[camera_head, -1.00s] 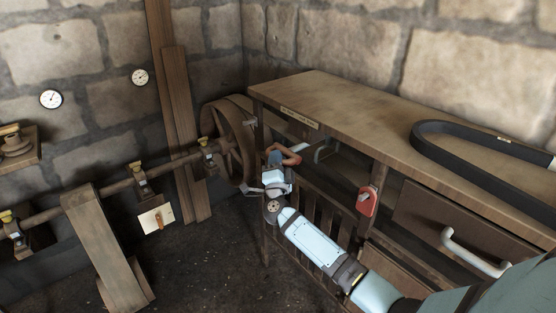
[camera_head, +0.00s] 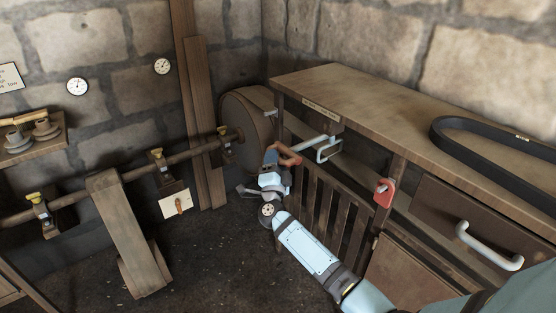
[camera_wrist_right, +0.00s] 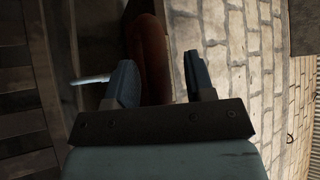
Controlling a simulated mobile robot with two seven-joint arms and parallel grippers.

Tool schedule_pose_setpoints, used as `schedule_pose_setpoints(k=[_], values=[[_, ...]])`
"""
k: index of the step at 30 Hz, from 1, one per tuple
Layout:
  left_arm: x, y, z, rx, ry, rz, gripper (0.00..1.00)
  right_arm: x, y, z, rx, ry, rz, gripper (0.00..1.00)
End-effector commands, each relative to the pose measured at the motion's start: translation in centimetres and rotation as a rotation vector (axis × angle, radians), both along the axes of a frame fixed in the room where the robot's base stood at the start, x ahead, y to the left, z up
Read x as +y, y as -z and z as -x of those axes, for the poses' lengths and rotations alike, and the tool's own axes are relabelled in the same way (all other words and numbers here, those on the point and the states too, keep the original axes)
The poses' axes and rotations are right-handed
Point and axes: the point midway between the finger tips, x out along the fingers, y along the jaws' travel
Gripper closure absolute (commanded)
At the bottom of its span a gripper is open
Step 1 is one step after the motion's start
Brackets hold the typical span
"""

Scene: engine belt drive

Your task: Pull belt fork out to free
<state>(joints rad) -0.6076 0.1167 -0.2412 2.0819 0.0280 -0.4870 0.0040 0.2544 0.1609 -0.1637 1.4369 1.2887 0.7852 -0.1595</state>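An orange-red handle (camera_head: 289,155) is at my right gripper (camera_head: 273,163), beside the front left end of the bench. A pale metal rod (camera_head: 312,144) and a grey U-shaped bracket (camera_head: 326,149) lie just right of it; I cannot tell which piece is the fork itself. In the right wrist view, the handle (camera_wrist_right: 153,55) stands between the fingers of my right gripper (camera_wrist_right: 158,75). The fingers are apart, with a gap on the handle's right side. My left gripper is out of view.
A wooden pulley (camera_head: 247,125) and shaft (camera_head: 195,150) run along the wall at left, with a wide brown belt (camera_head: 125,230) hanging down. The bench (camera_head: 360,100) bears a black belt loop (camera_head: 480,137). A red lock-like piece (camera_head: 384,192) and white drawer handle (camera_head: 490,250) front it.

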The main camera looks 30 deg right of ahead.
Motion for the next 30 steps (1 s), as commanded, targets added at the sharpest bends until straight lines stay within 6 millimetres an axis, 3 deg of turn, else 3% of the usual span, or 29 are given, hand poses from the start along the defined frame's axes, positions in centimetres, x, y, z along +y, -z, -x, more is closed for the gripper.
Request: schedule_pose_setpoints(k=[11,30], values=[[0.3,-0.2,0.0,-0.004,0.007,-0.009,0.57,0.1,0.2,0.5,0.000,0.002,-0.001,0.50],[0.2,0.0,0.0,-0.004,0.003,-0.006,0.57,6.7,4.9,9.6,0.000,0.001,-0.001,0.50]])
